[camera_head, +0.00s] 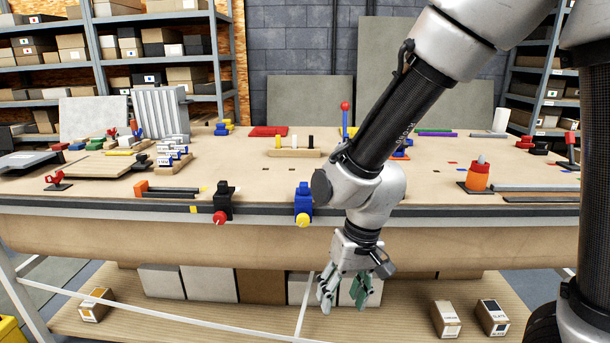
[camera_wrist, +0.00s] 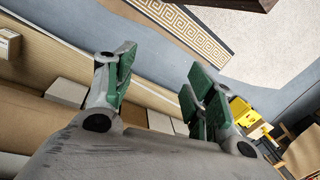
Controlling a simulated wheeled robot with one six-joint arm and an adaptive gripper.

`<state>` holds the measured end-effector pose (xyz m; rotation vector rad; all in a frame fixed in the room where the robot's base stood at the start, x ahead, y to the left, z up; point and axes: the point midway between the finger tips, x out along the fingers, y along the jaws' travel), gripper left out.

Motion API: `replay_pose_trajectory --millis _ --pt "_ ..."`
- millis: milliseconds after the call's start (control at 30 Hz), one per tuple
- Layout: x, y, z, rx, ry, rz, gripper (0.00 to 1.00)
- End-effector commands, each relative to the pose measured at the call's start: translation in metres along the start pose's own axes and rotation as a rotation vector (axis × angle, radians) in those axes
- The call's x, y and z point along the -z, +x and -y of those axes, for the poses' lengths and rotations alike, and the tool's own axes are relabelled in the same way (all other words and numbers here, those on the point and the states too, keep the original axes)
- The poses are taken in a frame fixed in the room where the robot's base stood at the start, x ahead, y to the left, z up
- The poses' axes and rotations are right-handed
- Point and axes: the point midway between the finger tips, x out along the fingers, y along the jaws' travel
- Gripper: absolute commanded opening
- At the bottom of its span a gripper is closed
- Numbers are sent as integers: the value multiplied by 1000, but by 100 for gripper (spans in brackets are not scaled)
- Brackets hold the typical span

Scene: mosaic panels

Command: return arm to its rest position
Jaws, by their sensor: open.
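My gripper (camera_head: 345,295) hangs at the end of my arm in front of the workbench (camera_head: 150,232), below the level of its top. Its fingers point down and are spread apart with nothing between them. In the wrist view my gripper (camera_wrist: 158,90) also shows two separated green-padded fingers and an empty gap. The lower shelf and floor lie beyond the fingers in that view. My forearm reaches down from the upper right and hides part of the bench top.
A blue clamp (camera_head: 303,203) and a black clamp (camera_head: 222,202) stick out at the bench's front edge, left of my arm. Small boxes (camera_head: 446,319) sit on the lower shelf (camera_head: 200,325). A pale rail (camera_head: 170,316) crosses in front. An orange bottle (camera_head: 478,178) stands on the bench at right.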

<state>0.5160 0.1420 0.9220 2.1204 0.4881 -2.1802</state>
Motion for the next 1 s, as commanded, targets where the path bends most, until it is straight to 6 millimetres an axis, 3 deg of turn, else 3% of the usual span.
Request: replay_pose_trajectory --millis 33,100,300,500,700,1000 --pt "-7 -30 -24 -11 -48 8 55" --pt "-22 -66 -58 -40 -113 26 55" --pt "-72 -154 -148 -135 -109 -30 55" --pt "-108 -214 -200 -197 78 -264 55" --pt "-130 -243 -221 -226 214 -399 55" --pt "-132 -243 -225 -229 236 -400 55"
